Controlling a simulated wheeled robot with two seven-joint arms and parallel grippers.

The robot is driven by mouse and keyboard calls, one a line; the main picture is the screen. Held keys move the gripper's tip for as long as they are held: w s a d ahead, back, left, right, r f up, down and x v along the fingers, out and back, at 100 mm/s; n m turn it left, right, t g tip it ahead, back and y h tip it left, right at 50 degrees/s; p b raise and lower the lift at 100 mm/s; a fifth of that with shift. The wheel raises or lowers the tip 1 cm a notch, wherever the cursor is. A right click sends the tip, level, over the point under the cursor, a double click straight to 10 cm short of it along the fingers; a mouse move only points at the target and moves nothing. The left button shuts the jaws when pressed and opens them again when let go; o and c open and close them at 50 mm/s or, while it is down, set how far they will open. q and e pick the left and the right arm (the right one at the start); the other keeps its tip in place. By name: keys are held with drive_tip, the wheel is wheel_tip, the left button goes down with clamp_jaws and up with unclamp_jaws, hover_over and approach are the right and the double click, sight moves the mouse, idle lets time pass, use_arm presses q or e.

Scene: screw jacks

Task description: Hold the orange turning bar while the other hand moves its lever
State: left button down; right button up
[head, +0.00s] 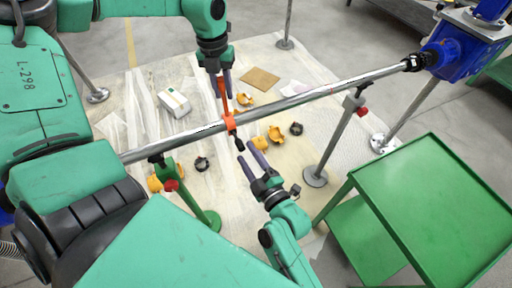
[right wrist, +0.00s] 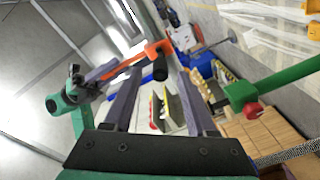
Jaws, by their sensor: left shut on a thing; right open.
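The orange turning bar (head: 226,108) is clamped around the long grey pipe (head: 300,97), and its handle rises toward my left gripper. My left gripper (head: 224,80) is shut on the upper end of that handle. A short black lever (head: 239,144) sticks out below the orange clamp, on the near side of the pipe. My right gripper (head: 246,151) is open, with its fingertips close to the lever's end. In the right wrist view, the lever's black end (right wrist: 160,68) shows between the open fingers (right wrist: 160,92), and the orange bar (right wrist: 135,60) reaches left to my left gripper (right wrist: 85,85).
Stands hold the pipe, one green (head: 200,205) and one grey (head: 335,140). A blue machine (head: 460,55) grips its right end. A green cart (head: 440,200) stands at the lower right. A white box (head: 174,103) and several yellow parts (head: 262,143) lie on the floor sheet.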

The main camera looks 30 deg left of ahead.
drive_tip(key=v, duration=0.7)
drive_tip(key=shift+s, duration=0.1)
drive_tip(key=shift+c, duration=0.4)
